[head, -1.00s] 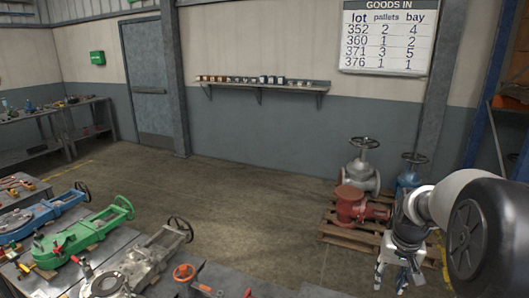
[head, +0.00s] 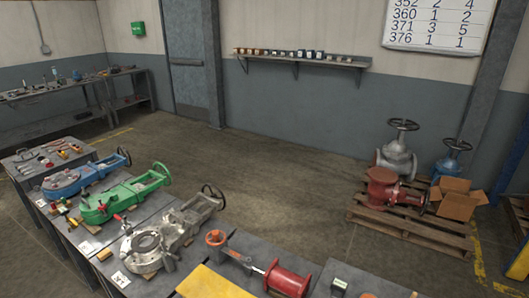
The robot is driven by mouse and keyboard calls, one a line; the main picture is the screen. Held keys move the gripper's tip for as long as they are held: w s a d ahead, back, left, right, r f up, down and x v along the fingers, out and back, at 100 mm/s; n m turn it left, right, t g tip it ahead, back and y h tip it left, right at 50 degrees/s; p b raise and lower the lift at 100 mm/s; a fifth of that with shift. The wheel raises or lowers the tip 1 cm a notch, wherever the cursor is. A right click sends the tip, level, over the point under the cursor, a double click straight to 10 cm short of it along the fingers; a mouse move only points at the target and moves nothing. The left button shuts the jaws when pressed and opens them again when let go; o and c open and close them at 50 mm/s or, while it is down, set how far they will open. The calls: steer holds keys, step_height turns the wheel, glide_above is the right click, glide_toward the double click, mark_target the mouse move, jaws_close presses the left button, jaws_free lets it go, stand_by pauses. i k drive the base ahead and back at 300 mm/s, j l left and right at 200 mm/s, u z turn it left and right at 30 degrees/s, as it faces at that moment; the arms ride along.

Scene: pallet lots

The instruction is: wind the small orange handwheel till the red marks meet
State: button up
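The small orange handwheel (head: 215,238) is at the front centre of the head view, on the near dark bench. It sits at the left end of a small assembly whose shaft runs right towards a red flanged pipe piece (head: 288,278). The red marks are too small to make out at this distance. My gripper is not in view.
Grey (head: 150,250), green (head: 110,200) and blue (head: 70,180) valves with handwheels lie on the benches at left. A yellow sheet (head: 215,284) lies before the orange handwheel. A pallet (head: 410,232) with valves and an open carton (head: 456,198) stands at right. The middle floor is clear.

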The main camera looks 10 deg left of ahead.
mark_target(216, 236)
steer(key=j, duration=0.7)
steer(key=k+j, duration=0.1)
steer(key=j, duration=0.55)
steer(key=k+j, duration=0.1)
steer(key=j, duration=0.6)
steer(key=i+j, duration=0.45)
steer(key=i+j+z, duration=0.1)
steer(key=i+j, duration=0.35)
steer(key=i, duration=0.2)
